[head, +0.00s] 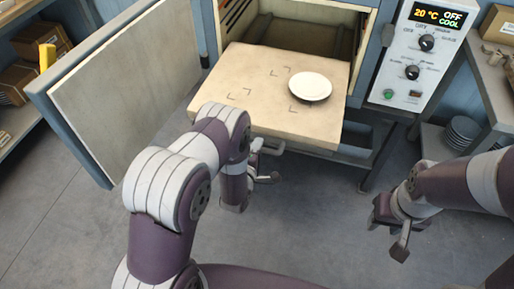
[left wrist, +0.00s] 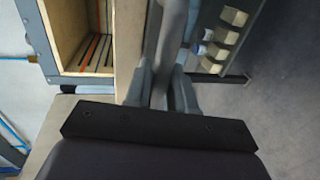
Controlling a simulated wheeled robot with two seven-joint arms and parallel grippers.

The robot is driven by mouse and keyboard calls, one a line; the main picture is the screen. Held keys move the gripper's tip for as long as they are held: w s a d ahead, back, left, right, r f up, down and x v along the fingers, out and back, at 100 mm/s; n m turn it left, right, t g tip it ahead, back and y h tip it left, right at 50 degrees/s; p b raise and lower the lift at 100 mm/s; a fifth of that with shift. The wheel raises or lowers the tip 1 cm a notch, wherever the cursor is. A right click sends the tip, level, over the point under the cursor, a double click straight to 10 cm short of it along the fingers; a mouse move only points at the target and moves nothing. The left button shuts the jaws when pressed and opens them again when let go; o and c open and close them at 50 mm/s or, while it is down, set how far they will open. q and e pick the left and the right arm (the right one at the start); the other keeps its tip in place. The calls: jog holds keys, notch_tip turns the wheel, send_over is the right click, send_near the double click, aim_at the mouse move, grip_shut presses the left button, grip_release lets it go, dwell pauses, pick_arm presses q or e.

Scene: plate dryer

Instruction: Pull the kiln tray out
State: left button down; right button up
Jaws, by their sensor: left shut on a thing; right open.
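The kiln tray (head: 255,85) is a pale slab that sticks out well in front of the kiln opening. A white plate (head: 311,86) lies on its right part, and dark corner marks show on its surface. My left gripper (head: 264,168) is at the tray's front edge, partly hidden by my own arm. In the left wrist view its fingers (left wrist: 162,88) are shut on a grey bar, the tray handle (left wrist: 172,40). My right gripper (head: 388,232) is open and empty above the floor at the right, apart from the tray.
The kiln door (head: 120,95) stands swung open to the left. The control panel (head: 420,60) reads 20 °C, OFF, COOL. A shelf with stacked plates (head: 462,130) is at the right. Grey floor in front is clear.

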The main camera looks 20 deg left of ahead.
pick_arm(q)
jog(key=c, duration=1.1)
grip_release()
jog(key=v, duration=1.2)
jog(key=shift+s, duration=0.35)
jog(key=w+r+m+g+p, duration=0.4)
jog(key=r+m+g+p, duration=0.15)
jog(key=r+m, duration=0.2)
jog(key=s+a+r+m+g+p, duration=0.2)
jog(key=s+r+m+g, duration=0.6)
jog(key=s, duration=0.6)
notch_tip(320, 180, up, 4)
jog(key=shift+a+f+m+g+y, duration=0.2)
jog(key=shift+m+g+y, duration=0.15)
jog(key=shift+m, duration=0.8)
